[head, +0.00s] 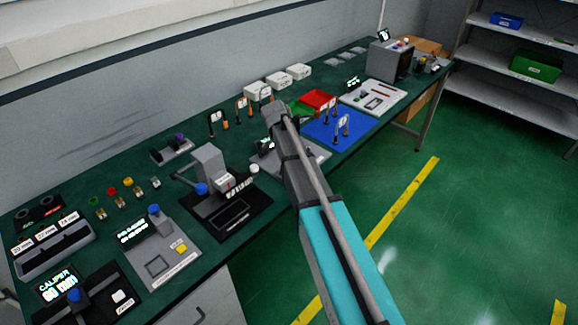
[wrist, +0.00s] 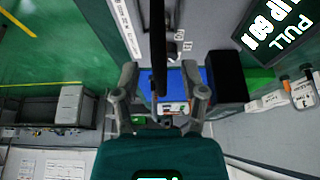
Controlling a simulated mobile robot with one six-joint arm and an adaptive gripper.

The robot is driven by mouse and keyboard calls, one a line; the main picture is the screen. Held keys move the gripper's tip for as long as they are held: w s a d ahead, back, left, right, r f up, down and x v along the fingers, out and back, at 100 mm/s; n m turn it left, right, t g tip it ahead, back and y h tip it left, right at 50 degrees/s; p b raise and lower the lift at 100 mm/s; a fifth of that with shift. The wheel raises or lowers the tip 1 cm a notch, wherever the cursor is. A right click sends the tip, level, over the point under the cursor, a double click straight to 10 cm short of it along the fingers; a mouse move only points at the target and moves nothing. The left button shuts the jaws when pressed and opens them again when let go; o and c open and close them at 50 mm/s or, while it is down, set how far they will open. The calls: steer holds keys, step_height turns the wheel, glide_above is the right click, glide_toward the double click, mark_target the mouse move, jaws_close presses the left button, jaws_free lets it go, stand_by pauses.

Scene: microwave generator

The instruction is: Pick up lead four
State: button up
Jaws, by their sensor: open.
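Several leads stand on the green bench, each with a white label and black and orange parts. Two are at the back, one lead (head: 215,120) left of my arm and another (head: 241,106) nearer it. More leads (head: 343,127) stand on the blue mat (head: 335,137) to the right of my arm. My arm hides part of the bench in the head view.
A red tray (head: 318,99) and white boxes (head: 288,77) stand behind the mat. A grey press-like device (head: 212,165) and a console (head: 160,245) stand left of my arm. A grey machine (head: 388,62) is at the far right end. The floor in front is clear.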

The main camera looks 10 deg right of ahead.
stand_by(0.4)
jaws_close()
